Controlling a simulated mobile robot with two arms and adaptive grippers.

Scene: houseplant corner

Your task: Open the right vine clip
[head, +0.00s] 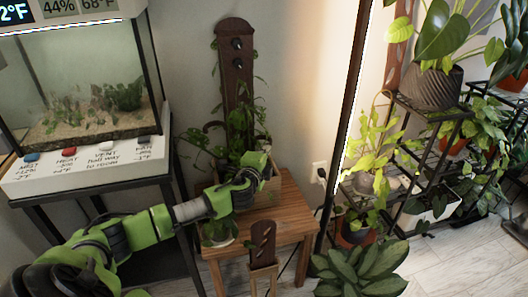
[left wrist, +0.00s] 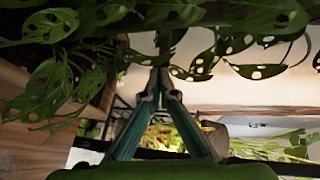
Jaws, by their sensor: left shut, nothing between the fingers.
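I cannot make out a right vine clip for certain; leaves and my arm cover the lower plank. A vine with holed leaves (head: 245,125) climbs the plank, and such leaves (left wrist: 265,15) hang across the top of the left wrist view. My left gripper (head: 266,153) is at the foot of the plank, among the leaves. Its fingers (left wrist: 158,80) are shut together, with nothing between them.
The wooden table (head: 295,215) carries the plants and plank. A smaller brown plank in a pot (head: 263,250) stands in front. A glass tank (head: 80,80) is on the left. A plant shelf (head: 440,130) and a leafy plant (head: 362,270) are on the right.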

